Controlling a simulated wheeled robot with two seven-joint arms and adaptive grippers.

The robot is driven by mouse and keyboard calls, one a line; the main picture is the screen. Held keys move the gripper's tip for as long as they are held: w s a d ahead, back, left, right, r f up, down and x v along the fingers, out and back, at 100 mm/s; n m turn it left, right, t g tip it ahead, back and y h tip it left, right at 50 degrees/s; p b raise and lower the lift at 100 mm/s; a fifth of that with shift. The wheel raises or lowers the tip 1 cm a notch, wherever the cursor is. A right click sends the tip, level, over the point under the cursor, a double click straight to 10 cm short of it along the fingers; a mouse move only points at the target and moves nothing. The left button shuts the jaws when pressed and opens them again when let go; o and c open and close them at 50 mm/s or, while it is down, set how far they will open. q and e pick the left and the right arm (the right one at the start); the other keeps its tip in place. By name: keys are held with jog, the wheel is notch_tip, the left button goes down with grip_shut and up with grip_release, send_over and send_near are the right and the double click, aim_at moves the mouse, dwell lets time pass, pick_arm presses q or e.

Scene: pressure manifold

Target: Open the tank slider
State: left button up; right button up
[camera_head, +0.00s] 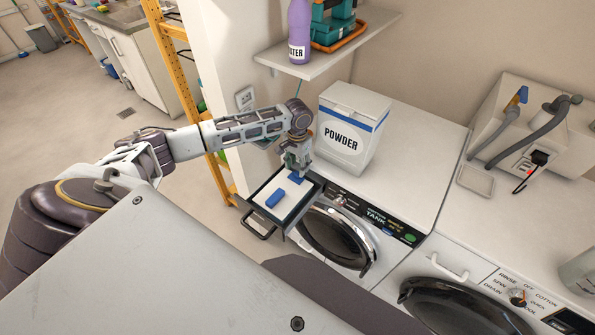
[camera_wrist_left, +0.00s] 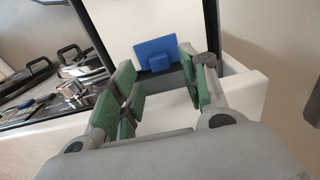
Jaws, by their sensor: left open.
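The tank slider is a dark-rimmed drawer (camera_head: 250,204) with a white inside and a front handle (camera_head: 258,229). It stands pulled out from the front of the machine with the TANK label (camera_head: 376,216). Inside are a blue block (camera_head: 275,198) and, deeper in, a second blue part, partly hidden by my gripper. My left gripper (camera_head: 297,168) is over the drawer's inner end, pointing down. In the left wrist view my left gripper (camera_wrist_left: 160,85) has green pads spread apart with nothing between them. A blue plate with a small tab (camera_wrist_left: 155,55) shows beyond the fingertips.
A white POWDER box (camera_head: 350,130) stands on the machine close behind my left gripper. A shelf (camera_head: 325,50) with a purple bottle (camera_head: 299,32) is above. A second washer (camera_head: 465,290) stands at right. An orange rack (camera_head: 172,40) is at left; open floor lies beyond it.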

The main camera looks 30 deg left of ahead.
aim_at(297, 173)
pick_arm(q)
jog(key=shift+f, duration=1.85)
jog(key=shift+c, duration=0.4)
grip_shut()
